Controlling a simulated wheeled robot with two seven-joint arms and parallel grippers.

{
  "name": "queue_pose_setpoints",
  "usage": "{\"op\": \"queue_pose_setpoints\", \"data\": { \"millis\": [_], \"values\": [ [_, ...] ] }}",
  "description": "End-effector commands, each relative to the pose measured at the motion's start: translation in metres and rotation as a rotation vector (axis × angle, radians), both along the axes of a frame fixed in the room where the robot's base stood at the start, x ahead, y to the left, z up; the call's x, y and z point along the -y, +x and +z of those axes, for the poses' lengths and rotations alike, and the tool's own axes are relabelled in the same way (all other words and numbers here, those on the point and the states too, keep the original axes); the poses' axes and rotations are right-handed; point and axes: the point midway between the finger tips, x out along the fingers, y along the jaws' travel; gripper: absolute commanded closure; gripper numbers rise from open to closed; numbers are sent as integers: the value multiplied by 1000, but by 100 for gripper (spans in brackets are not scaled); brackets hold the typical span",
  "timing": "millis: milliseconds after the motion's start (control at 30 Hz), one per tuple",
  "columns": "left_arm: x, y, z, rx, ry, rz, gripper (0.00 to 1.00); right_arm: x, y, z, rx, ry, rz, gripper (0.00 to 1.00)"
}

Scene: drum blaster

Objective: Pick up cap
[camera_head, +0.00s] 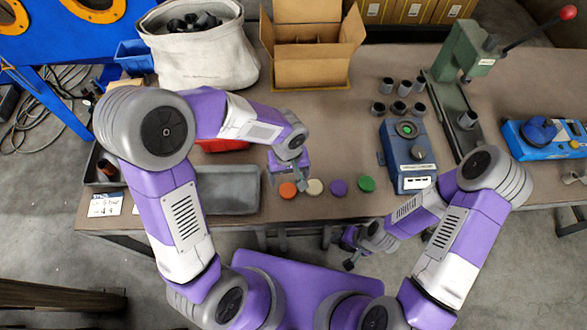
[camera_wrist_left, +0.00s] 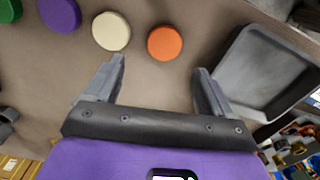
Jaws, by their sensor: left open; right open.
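Several round caps lie in a row near the table's front edge: an orange cap (camera_head: 288,190), a cream cap (camera_head: 315,187), a purple cap (camera_head: 338,187) and a green cap (camera_head: 366,184). In the left wrist view the orange cap (camera_wrist_left: 165,43) and cream cap (camera_wrist_left: 111,31) lie just beyond the fingertips. My left gripper (camera_head: 302,183) is open and empty, by the orange and cream caps. Its spread fingers (camera_wrist_left: 159,68) show in the left wrist view with nothing between them. My right gripper (camera_head: 352,258) is open, low in front of the table edge, away from the caps.
A grey tray (camera_head: 230,190) lies left of the caps. A blue device (camera_head: 405,160) stands to their right, with several dark cylinders behind it. An open cardboard box (camera_head: 312,70) and a fabric bin (camera_head: 205,60) stand at the back. The table between box and caps is largely clear.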

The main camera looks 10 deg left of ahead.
Motion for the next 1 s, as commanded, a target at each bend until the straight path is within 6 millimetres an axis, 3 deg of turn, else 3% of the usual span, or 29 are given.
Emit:
{"op": "queue_pose_setpoints", "data": {
  "millis": [500,833,867,1000],
  "values": [
    [-2,-1,-65,-3,5,3,16,0,-2,-24,-4,0,1,44],
    [-2,0,-73,0,3,4,16,0,-2,-25,-4,1,0,44],
    [-2,0,-73,0,3,4,18,0,-2,-25,-4,1,0,44],
    [-2,0,-72,0,3,4,39,0,-2,-25,-4,1,0,44]
  ]
}}
